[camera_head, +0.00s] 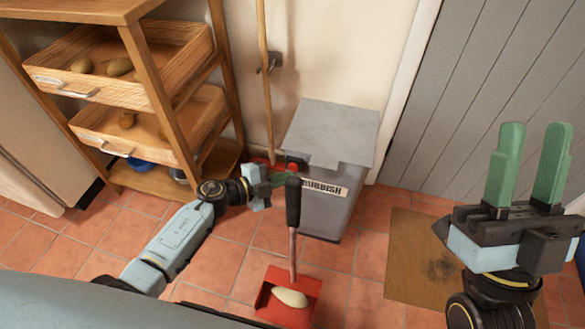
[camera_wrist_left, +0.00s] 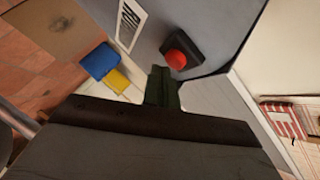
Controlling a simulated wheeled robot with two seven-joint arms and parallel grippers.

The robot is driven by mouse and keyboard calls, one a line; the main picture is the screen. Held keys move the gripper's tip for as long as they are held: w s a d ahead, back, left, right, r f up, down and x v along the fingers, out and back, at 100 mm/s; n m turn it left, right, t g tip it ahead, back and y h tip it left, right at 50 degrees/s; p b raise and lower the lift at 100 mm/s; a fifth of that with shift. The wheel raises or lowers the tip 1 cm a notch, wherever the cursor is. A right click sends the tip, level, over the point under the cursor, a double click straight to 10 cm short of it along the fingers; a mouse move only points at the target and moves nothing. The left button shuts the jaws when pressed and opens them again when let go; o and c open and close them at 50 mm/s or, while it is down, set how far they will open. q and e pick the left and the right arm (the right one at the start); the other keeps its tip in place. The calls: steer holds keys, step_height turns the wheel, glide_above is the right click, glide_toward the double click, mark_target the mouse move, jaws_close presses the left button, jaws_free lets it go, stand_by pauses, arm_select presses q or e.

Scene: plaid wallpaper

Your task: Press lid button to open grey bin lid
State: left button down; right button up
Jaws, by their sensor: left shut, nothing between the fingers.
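The grey bin (camera_head: 345,205) stands against the wall with its flat grey lid (camera_head: 335,125) down and a RUBBISH label on its front. The red button (camera_head: 292,166) sits on a black mount at the lid's front left corner. In the left wrist view the red button (camera_wrist_left: 177,61) is clear, just beyond my fingertips. My left gripper (camera_head: 276,178) is shut and empty, just left of and below the button. My right gripper (camera_head: 525,165) is open and empty at the right, away from the bin.
A red dustpan (camera_head: 270,305) holding a pale potato-like item (camera_head: 290,297) lies in front of the bin, its black-gripped handle (camera_head: 293,203) rising before the bin. A wooden shelf (camera_head: 160,100) with trays stands left. A brown mat (camera_head: 410,260) lies right.

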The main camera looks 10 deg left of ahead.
arm_select(q)
steer(key=shift+w, duration=0.6)
stand_by(0.7)
steer(key=shift+s, duration=0.15)
stand_by(0.3)
steer(key=shift+s+p, duration=0.5)
steer(key=shift+s, duration=0.3)
steer(key=shift+s, duration=0.1)
steer(key=s+p, duration=0.2)
steer(key=s, duration=0.2)
steer(key=shift+s+a, duration=0.15)
steer(key=shift+s, duration=0.25)
steer(key=shift+s, duration=0.1)
